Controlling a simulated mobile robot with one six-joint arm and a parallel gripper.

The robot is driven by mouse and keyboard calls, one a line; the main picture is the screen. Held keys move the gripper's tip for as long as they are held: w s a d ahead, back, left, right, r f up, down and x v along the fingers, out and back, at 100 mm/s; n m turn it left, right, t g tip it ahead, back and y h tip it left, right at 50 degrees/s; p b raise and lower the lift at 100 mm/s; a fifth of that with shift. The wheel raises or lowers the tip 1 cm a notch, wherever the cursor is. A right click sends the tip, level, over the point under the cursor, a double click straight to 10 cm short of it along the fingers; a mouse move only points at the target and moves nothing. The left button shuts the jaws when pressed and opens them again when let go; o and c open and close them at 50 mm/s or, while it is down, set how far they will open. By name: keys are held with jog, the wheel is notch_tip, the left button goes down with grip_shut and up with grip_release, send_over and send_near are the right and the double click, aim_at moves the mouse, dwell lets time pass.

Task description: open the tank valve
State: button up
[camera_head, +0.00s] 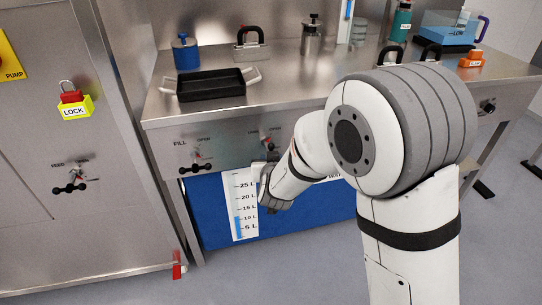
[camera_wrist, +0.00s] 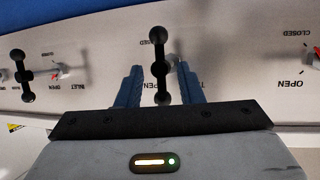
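In the wrist view, a black valve handle (camera_wrist: 158,62) with round ends stands upright in the picture, in front of a steel panel with upside-down lettering. Part of a word starting with T shows beside it, the rest hidden by a finger. My gripper (camera_wrist: 159,72) is open, with one blue finger on each side of the handle. Gaps show between the fingers and the handle; contact is not visible. In the head view, my gripper (camera_head: 266,186) is in front of the counter, below a valve (camera_head: 270,141) with a red pointer, partly hidden by my arm.
Another valve (camera_wrist: 21,75) marked INLET is at the left of the wrist view. The FILL valve (camera_head: 195,164) is left of my gripper in the head view. A litre gauge (camera_head: 244,208) hangs on the blue tank front (camera_head: 209,210). A black tray (camera_head: 210,86) stands above.

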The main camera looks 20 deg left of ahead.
jog(key=shift+p+v, duration=0.3)
jog(key=shift+v, duration=2.05)
jog(key=shift+r, duration=0.1)
